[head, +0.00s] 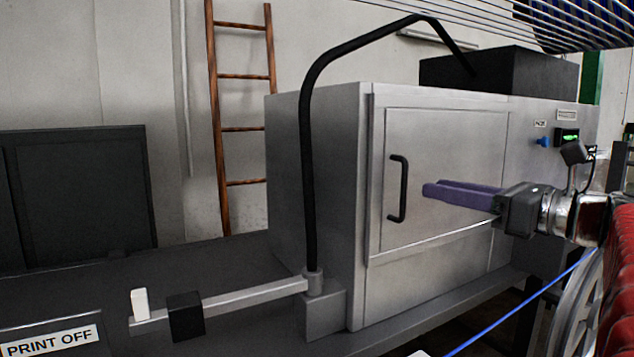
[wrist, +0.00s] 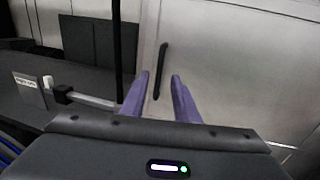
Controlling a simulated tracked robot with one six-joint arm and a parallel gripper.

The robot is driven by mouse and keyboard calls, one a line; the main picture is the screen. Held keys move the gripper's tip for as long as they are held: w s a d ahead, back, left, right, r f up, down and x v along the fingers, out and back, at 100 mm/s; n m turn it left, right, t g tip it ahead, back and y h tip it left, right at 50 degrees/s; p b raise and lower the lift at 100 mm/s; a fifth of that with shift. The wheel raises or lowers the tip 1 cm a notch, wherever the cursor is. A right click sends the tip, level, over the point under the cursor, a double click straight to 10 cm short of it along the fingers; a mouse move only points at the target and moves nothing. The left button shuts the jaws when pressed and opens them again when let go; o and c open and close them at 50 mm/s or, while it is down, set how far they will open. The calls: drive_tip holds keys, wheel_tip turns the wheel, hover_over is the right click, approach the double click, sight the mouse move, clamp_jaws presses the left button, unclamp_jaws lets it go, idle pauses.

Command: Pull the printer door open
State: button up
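The printer door (head: 450,170) is a grey metal panel on the front of a box-shaped machine, and it looks shut. Its black bar handle (head: 398,189) stands upright near the door's left edge. My gripper (head: 430,189) has purple fingers and points at the handle from the right, a little short of it in the head view. In the wrist view the two fingertips of my gripper (wrist: 160,78) are spread apart, with the handle (wrist: 160,70) showing beyond and between them. Nothing is held. I cannot tell the exact gap to the handle.
A black hose (head: 308,150) rises at the machine's left corner from a post with a horizontal metal arm (head: 250,297). A "PRINT OFF" sign (head: 50,341) is at the lower left. A blue cable (head: 520,305) runs at the lower right. A ladder (head: 241,130) leans behind.

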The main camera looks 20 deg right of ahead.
drive_tip(key=x, duration=0.7)
idle(0.3)
drive_tip(key=shift+s, duration=0.1)
clamp_jaws()
idle(0.3)
